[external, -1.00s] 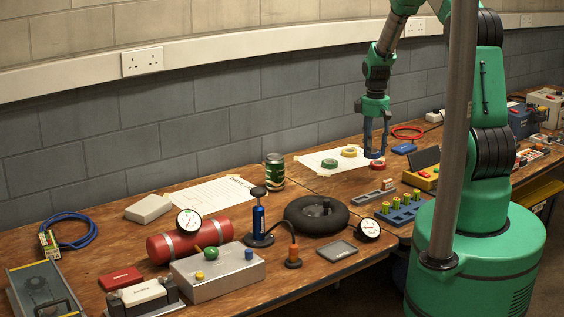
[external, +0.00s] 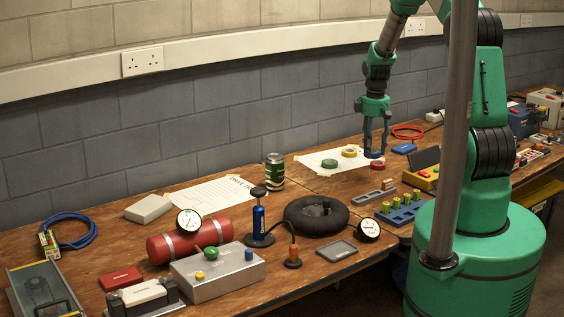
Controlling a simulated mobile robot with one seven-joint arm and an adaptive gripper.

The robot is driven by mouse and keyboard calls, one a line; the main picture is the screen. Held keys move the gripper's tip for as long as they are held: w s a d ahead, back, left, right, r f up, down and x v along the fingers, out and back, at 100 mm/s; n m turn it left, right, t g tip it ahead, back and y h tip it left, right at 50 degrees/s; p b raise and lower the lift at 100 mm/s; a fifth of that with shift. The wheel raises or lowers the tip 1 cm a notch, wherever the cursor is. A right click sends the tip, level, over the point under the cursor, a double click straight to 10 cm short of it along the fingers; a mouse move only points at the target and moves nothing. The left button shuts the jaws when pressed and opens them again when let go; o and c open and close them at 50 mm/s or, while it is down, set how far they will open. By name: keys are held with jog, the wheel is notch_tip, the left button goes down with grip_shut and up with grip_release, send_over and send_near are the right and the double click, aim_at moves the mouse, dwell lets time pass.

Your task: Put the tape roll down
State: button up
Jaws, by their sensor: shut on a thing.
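My gripper (external: 374,150) points straight down over the right part of a white paper sheet (external: 314,158) on the bench. It is shut on a small blue tape roll (external: 372,155), low at the sheet. I cannot tell if the roll touches the paper. A red tape roll (external: 377,165) lies just in front of the fingers. A yellow tape roll (external: 349,151) and a green tape roll (external: 329,164) lie on the sheet to the left. The fingers partly hide the blue roll.
A yellow box with a dark raised lid (external: 424,170) and a blue block (external: 404,148) stand to the right. A red cable coil (external: 407,131) lies behind. A green can (external: 274,172) stands left of the sheet. A blue tray with green posts (external: 402,209) lies in front.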

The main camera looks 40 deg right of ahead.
notch_tip(320, 180, up, 5)
jog(key=w+a+n+p, duration=0.2)
jog(key=w+a+n, duration=0.35)
jog(key=a, duration=0.95)
jog(key=w+a+n+p, duration=0.2)
jog(key=w+a+n, duration=0.35)
jog(key=a, duration=0.95)
jog(key=a+n+p, duration=0.3)
jog(key=a+n, duration=0.4)
jog(key=a, duration=2.5)
jog(key=shift+s+a+f, duration=0.1)
jog(key=shift+s+f, duration=0.05)
jog(key=shift+f, duration=0.65)
jog(key=shift+s+a+f, duration=0.1)
jog(key=shift+s+f, duration=0.1)
jog(key=shift+f, duration=0.6)
jog(key=shift+s+a+f, duration=0.1)
jog(key=shift+s+f, duration=0.05)
jog(key=shift+f, duration=0.65)
jog(key=shift+d, duration=0.1)
